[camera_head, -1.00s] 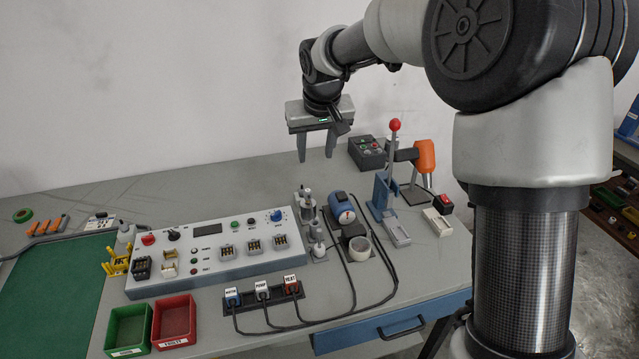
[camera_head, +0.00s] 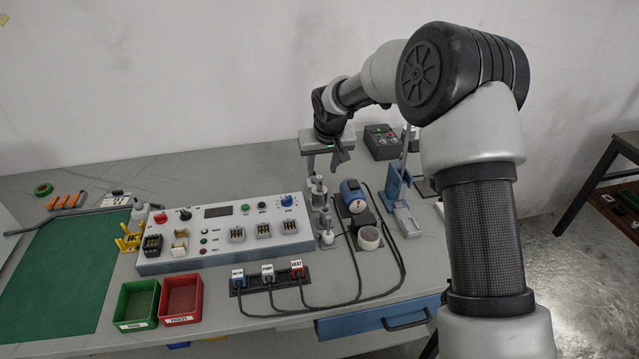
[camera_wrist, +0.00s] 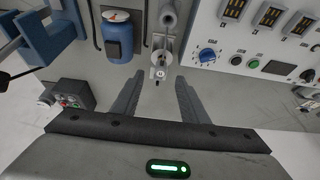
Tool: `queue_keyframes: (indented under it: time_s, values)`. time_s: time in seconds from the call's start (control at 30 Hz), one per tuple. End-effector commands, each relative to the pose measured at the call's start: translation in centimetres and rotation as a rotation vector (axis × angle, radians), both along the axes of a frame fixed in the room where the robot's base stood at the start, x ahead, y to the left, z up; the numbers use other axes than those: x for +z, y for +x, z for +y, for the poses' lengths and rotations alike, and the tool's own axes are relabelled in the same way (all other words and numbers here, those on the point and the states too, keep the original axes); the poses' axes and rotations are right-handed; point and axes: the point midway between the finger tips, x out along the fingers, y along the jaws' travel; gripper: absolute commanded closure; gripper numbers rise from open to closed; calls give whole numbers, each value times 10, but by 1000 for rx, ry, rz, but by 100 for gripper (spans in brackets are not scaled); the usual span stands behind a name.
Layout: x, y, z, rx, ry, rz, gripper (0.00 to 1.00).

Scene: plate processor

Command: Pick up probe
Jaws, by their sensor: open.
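An upright grey-metal piece (camera_head: 318,187) stands in a small stand right of the control panel; it looks like the probe, but I cannot be sure. In the wrist view the metal piece (camera_wrist: 161,62) sits straight ahead, between the lines of the fingers, with a pale round top. My gripper (camera_head: 324,172) is open and empty, fingers pointing down, close above it. In the wrist view my gripper's two fingers (camera_wrist: 160,80) are spread on either side, and I cannot see them touching it.
The control panel (camera_head: 222,250) is left of the piece. A blue cylinder (camera_head: 353,196) stands close on its right. A blue lever press (camera_head: 396,185) and a dark button box (camera_head: 381,142) are farther right. Green (camera_head: 136,304) and red (camera_head: 181,298) bins lie in front.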

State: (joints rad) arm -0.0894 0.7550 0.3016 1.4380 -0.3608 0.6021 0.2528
Motion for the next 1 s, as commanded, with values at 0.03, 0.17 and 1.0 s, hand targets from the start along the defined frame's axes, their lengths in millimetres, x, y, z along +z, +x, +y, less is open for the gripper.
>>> queue_keyframes:
  time_s: [0.03,0.17,1.0]
  values:
    - [-2,1,0,0,0,0,60]
    - [-14,6,3,1,-1,1,60]
    - [-48,21,8,1,0,-2,100]
